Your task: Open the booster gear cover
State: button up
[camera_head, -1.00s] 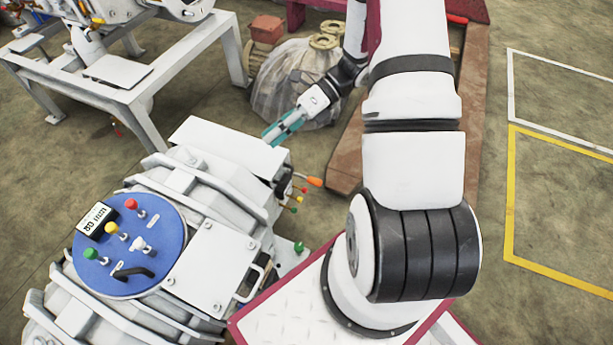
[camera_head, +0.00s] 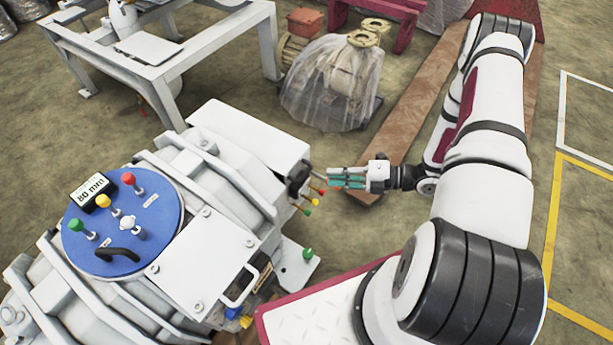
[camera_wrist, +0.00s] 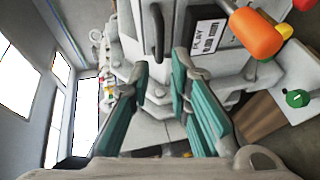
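The pale grey vacuum machine (camera_head: 215,170) fills the lower left of the head view. I cannot tell for sure which part is the booster gear cover. In the wrist view a pale upright face carries a dark bar handle (camera_wrist: 158,30) and a label plate (camera_wrist: 205,38). My gripper (camera_head: 333,179) is right of the machine's end in the head view, its teal fingers pointing left at it. In the wrist view my gripper (camera_wrist: 161,70) is open and empty. The handle shows ahead, between and beyond the fingertips, apart from them.
An orange knob (camera_wrist: 257,33) and a green knob (camera_wrist: 297,97) are right of my fingers. The blue dial plate (camera_head: 122,235) and a panel with a white handle (camera_head: 240,287) lie nearer. A wrapped machine (camera_head: 335,85) stands behind; floor is open at right.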

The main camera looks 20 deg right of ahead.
aim_at(304, 174)
jog(key=b+x, duration=0.2)
jog(key=x, duration=0.7)
jog(key=shift+w+a, duration=0.1)
jog(key=shift+a, duration=0.05)
grip_shut()
